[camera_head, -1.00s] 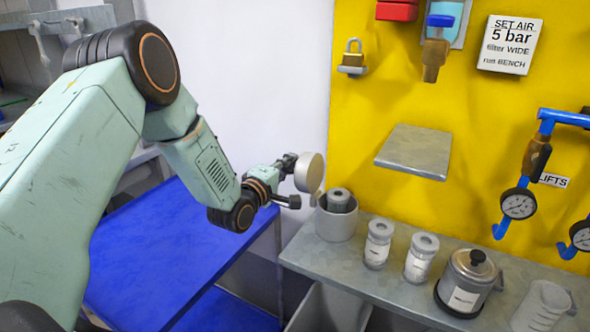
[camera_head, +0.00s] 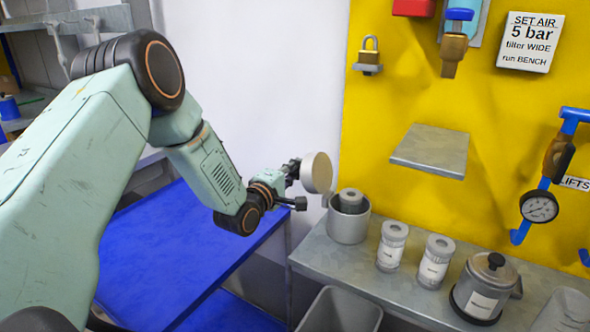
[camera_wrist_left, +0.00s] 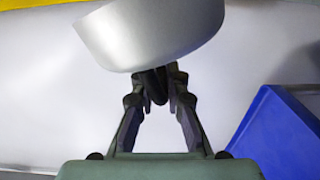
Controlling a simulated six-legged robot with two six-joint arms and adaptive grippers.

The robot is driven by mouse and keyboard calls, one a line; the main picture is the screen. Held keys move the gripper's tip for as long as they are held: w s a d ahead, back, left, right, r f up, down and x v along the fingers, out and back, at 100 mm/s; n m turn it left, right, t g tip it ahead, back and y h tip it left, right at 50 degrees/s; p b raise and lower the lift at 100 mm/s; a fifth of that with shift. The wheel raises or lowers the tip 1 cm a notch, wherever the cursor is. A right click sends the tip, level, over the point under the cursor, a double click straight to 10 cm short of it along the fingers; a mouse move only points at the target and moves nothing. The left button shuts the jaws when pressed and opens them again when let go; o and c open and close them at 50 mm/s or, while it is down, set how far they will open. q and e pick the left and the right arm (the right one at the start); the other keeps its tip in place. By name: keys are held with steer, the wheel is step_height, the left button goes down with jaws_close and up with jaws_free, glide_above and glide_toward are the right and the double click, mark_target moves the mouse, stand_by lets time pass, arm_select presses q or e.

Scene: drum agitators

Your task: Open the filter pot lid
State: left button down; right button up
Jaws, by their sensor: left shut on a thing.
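The open grey filter pot (camera_head: 347,228) stands at the left end of the grey shelf, with a grey filter cartridge (camera_head: 351,198) upright inside it. Its round grey lid (camera_head: 318,173) stands on edge above and left of the pot's mouth. A small grey piece shows between lid and pot rim; I cannot tell whether it joins them. My left gripper (camera_head: 293,172) is shut on the lid from its left side. In the left wrist view the fingers (camera_wrist_left: 160,85) close on a dark part beneath the lid (camera_wrist_left: 150,30), which hides their tips. My right gripper is not in view.
Two labelled canisters (camera_head: 392,245) (camera_head: 435,262) and a lidded pot with a black knob (camera_head: 486,288) stand on the shelf (camera_head: 335,262) to the right. A blue table (camera_head: 185,250) is at left. A small grey plate (camera_head: 430,150) juts from the yellow wall.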

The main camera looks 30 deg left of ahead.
arm_select(q)
steer(key=c, duration=1.7)
jaws_free()
steer(key=shift+f, duration=0.15)
steer(key=o, duration=0.3)
steer(key=shift+w, duration=0.15)
steer(key=shift+s, duration=0.25)
steer(key=s, duration=1.1)
steer(key=shift+s+a, duration=0.15)
steer(key=shift+s, duration=0.25)
steer(key=shift+w, duration=0.1)
